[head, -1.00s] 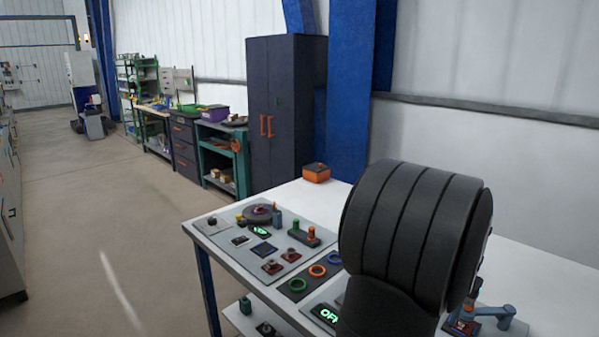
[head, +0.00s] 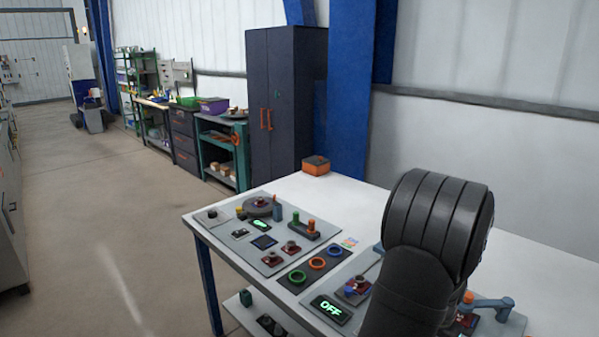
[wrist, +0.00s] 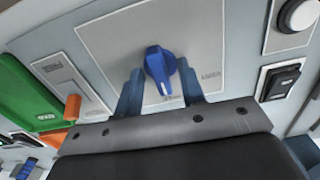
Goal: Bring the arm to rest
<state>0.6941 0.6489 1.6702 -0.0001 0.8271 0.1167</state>
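My arm is the black ribbed shape (head: 437,235) at the right of the head view, over the white table (head: 345,205). Its gripper is hidden there. In the wrist view my gripper (wrist: 159,69) has its two blue fingers apart. A blue knob (wrist: 158,62) on a light grey panel (wrist: 115,40) shows between the fingers. I see gaps beside the knob and cannot tell how far above it the fingertips are.
Control boards with rings, knobs and a green "OFF" display (head: 330,307) fill the table's left side. A blue lever (head: 490,303) is right of my arm. The wrist view shows an orange-handled switch (wrist: 72,105) nearby.

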